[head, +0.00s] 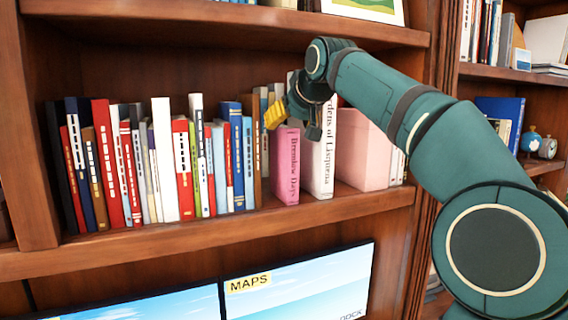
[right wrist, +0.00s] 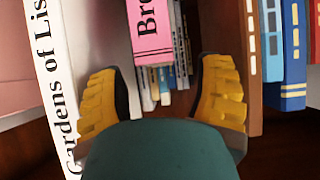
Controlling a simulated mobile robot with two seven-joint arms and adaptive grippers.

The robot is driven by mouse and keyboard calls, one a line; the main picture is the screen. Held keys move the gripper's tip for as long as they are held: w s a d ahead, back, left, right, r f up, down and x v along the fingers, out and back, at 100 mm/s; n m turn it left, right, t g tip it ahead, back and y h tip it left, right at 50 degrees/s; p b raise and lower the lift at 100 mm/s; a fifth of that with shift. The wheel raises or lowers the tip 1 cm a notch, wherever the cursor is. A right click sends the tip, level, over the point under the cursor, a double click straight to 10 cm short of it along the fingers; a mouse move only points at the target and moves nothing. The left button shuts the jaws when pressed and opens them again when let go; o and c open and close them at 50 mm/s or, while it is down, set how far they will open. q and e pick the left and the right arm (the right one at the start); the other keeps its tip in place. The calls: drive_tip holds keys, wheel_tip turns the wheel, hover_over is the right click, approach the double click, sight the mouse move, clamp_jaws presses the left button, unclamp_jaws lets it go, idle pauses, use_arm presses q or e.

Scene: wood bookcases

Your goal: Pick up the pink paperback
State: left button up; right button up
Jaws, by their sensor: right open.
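The pink paperback (head: 286,168), with "Brenslaw Days" on its spine, stands upright on the shelf in the head view. In the right wrist view the pink paperback (right wrist: 150,30) shows its spine and top end between my fingers, a little beyond them. My right gripper (head: 275,112) is at the top of the pink book in the head view. In the right wrist view my right gripper (right wrist: 162,98) is open, with yellow fingertips apart and nothing held between them. The far finger is partly hidden in the head view. My left gripper is not in view.
A white book, "Gardens of Lisquena" (head: 320,155), stands just right of the pink one. A brown book (right wrist: 248,70) is on the other side in the wrist view. A wide pink block (head: 362,150) is further right. The upper shelf (head: 230,14) overhangs the row.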

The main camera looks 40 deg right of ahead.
sight(285, 126)
drive_tip(key=x, duration=0.4)
drive_tip(key=shift+w+d, duration=0.15)
drive_tip(key=shift+w, duration=0.2)
drive_tip(key=shift+s, duration=0.15)
drive_tip(key=shift+c, duration=0.8)
clamp_jaws()
